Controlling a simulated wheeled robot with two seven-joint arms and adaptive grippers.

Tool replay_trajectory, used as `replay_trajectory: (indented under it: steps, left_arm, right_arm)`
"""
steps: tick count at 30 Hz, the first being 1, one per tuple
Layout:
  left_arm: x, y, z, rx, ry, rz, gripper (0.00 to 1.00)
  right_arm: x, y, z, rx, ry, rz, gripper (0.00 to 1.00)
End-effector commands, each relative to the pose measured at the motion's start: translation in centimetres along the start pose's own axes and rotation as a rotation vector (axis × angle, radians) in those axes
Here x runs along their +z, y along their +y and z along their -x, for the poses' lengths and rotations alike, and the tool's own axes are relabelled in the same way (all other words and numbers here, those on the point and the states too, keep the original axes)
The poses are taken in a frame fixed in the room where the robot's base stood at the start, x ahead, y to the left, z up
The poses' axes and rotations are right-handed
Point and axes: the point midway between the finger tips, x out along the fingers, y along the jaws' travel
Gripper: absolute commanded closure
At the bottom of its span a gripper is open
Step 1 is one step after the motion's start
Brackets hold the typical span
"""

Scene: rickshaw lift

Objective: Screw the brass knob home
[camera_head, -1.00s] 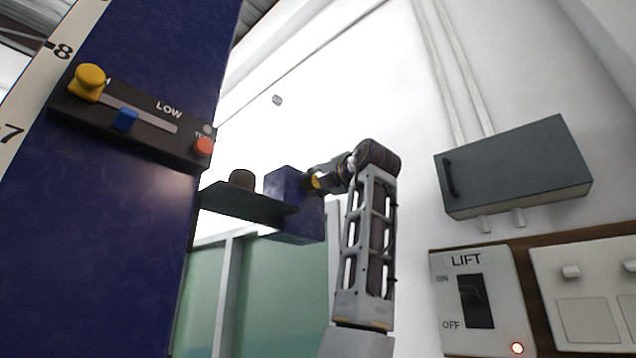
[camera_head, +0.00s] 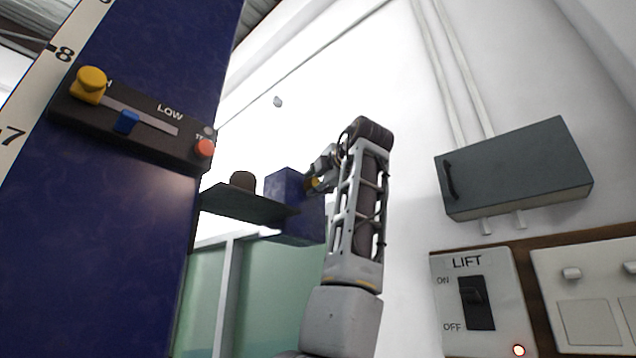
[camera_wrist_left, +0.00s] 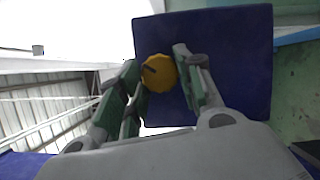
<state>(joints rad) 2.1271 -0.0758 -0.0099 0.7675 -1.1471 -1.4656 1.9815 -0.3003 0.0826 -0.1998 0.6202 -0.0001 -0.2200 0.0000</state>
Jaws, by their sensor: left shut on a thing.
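The brass knob (camera_wrist_left: 158,73) is a round, ridged, yellow knob with a dark slot-like mark on its face. It sits on the face of a dark blue block (camera_wrist_left: 240,60). In the left wrist view, the fingers of my left gripper (camera_wrist_left: 157,66) are on both sides of the knob and shut on it. In the head view, the knob (camera_head: 313,184) is a small yellow patch at the right side of the blue block (camera_head: 286,192), partly covered by my gripper. How deep the knob sits cannot be told. My right gripper is not in view.
A blue column (camera_head: 110,240) with a slider panel (camera_head: 150,146) stands at left. A dark arm plate (camera_head: 240,203) runs from it to the block. A grey wall box (camera_head: 515,168) and a LIFT switch panel (camera_head: 440,300) are at right.

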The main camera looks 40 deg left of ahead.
Motion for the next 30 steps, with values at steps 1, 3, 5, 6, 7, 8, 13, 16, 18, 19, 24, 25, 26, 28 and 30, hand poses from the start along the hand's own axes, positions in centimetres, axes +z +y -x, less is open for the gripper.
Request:
replay_trajectory:
  steps: [1,3,5,6,7,8,13,16,18,19,24,25,26,28,30]
  left_arm:
    - [0.08,-0.13,-0.03,-0.004,0.0,-0.005,0.88]
    - [0.08,-0.13,-0.02,-0.005,0.0,-0.006,0.88]
    - [0.08,-0.14,-0.03,-0.005,0.0,-0.006,0.88]
    - [0.08,-0.14,-0.03,-0.005,0.0,-0.006,0.88]
    - [0.08,-0.14,-0.03,-0.005,0.0,-0.006,0.88]
    - [0.08,-0.14,-0.03,-0.005,0.0,-0.006,0.88]
    - [0.07,-0.13,-0.03,-0.004,0.0,-0.005,0.54]
    - [0.05,-0.1,-0.02,-0.004,0.0,-0.004,0.42]
    - [0.04,-0.07,-0.01,-0.003,0.0,-0.004,0.42]
    - [0.04,-0.07,-0.01,-0.003,0.0,-0.004,0.42]
    - [0.02,-0.03,0.01,-0.002,0.0,-0.003,0.42]
    - [0.01,-0.02,0.03,-0.002,0.0,-0.003,0.42]
    - [0.01,-0.01,0.06,-0.002,0.0,-0.003,0.42]
    - [0.02,0.0,0.21,-0.001,0.0,-0.003,0.42]
    - [0.02,0.0,0.49,-0.001,0.0,-0.003,0.42]
  right_arm:
    - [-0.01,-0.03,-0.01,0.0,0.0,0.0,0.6]
    - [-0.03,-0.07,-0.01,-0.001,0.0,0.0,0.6]
    - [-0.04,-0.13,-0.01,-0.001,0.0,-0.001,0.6]
    - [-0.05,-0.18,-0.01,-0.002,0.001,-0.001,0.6]
    - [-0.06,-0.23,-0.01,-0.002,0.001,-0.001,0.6]
    - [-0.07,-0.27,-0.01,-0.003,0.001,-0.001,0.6]
    - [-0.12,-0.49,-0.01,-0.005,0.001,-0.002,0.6]
    - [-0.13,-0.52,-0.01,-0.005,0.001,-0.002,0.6]
    - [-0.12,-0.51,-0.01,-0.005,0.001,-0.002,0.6]
    - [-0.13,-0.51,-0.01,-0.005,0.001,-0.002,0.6]
    - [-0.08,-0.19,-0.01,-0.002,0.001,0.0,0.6]
    - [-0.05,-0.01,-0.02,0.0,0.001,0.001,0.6]
    - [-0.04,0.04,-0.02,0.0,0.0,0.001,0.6]
    - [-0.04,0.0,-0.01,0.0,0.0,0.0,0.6]
    - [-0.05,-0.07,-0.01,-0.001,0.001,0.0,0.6]
